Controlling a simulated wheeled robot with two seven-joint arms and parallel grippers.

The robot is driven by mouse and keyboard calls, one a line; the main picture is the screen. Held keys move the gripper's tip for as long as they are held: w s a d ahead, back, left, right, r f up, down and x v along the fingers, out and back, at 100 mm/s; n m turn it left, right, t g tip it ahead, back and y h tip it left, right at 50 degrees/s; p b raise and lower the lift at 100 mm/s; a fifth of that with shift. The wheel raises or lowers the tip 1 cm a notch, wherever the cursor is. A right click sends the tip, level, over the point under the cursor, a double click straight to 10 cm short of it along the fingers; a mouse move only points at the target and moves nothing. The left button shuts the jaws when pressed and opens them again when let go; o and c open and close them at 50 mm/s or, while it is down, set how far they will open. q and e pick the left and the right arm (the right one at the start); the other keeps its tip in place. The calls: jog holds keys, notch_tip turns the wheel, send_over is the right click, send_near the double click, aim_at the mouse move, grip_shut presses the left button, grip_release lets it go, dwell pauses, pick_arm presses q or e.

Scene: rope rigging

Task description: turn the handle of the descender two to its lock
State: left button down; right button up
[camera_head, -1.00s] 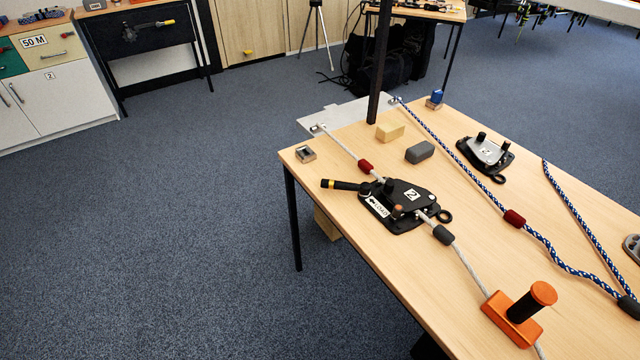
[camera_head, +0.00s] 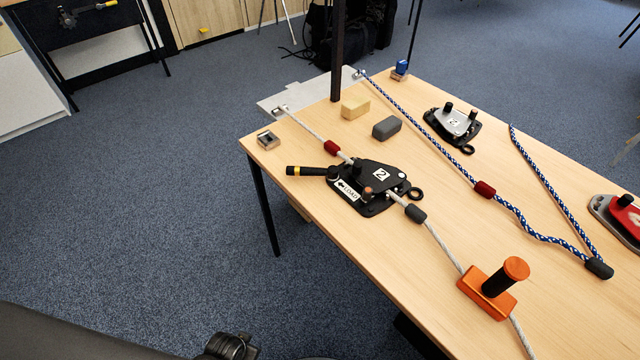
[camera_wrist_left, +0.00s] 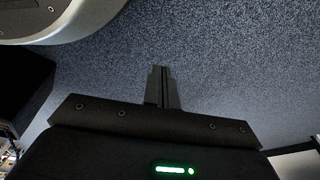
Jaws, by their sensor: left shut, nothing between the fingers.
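The black descender two (camera_head: 368,187), with a white "2" label and a "LOAD" tag, lies on the wooden table. Its black handle (camera_head: 306,171) with a yellow band points left, out past the table's edge. A whitish rope (camera_head: 436,238) runs through the device. My left gripper (camera_wrist_left: 163,88) shows in the left wrist view with its fingers together and empty, over the blue-grey carpet, away from the descender. My right gripper is not in view.
A dark post (camera_head: 337,60) stands behind the descender. A tan block (camera_head: 356,107), a grey block (camera_head: 387,127), a silver-plated device (camera_head: 454,124) and an orange clamp (camera_head: 488,292) are on the table. Carpet left of the table is clear.

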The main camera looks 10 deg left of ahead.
pick_arm(q)
jog(key=w+a+r+m+t, duration=0.2)
jog(key=w+r+m+t, duration=0.15)
jog(key=w, duration=0.25)
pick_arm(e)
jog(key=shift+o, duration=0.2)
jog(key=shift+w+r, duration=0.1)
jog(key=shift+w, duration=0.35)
pick_arm(q)
jog(key=m+t+h+p, duration=0.2)
jog(key=m+t+h, duration=0.9)
jog(key=m, duration=1.1)
send_near(293, 192)
jog(key=s+r+g+h, duration=0.1)
jog(key=s+r+g, duration=0.1)
jog(key=s, duration=0.1)
jog(key=shift+n+t, duration=0.25)
jog(key=shift+n, duration=0.1)
jog(key=x, duration=0.4)
jog(key=w+a+p+x, duration=0.1)
jog(key=x, duration=0.7)
jog(key=shift+w+a+r, duration=0.1)
jog(key=shift+a+r, duration=0.1)
jog(key=shift+a, duration=0.2)
jog(key=shift+w, duration=0.35)
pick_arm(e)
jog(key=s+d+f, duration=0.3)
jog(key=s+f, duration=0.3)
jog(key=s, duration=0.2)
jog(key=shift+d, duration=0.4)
